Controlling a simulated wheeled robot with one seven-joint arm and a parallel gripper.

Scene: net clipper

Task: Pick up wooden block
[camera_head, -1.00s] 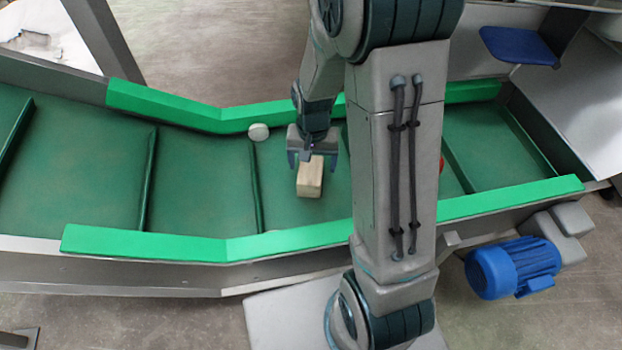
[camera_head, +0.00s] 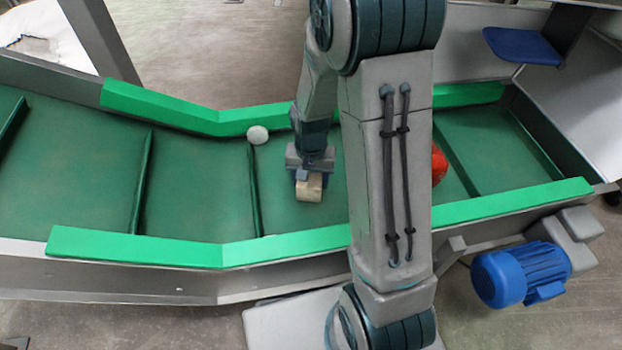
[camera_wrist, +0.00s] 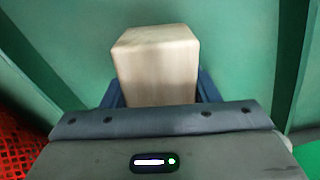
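The wooden block (camera_head: 309,189) is a pale rectangular piece over the green conveyor belt, left of my large arm link in the head view. My gripper (camera_head: 311,181) is over it from behind, with a dark blue finger at each side. In the wrist view the block (camera_wrist: 156,65) stands out between the fingers of my gripper (camera_wrist: 158,92), which sit close against its left and right sides. The gripper looks shut on the block. The block's rear part is hidden by the gripper body, and I cannot tell whether it touches the belt.
The conveyor belt (camera_head: 195,190) has raised cross ribs and bright green side rails (camera_head: 140,248). A small whitish round object (camera_head: 258,135) lies by the far rail. A red round object (camera_head: 438,165) is partly hidden behind my arm. A blue motor (camera_head: 520,275) sits at the near right.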

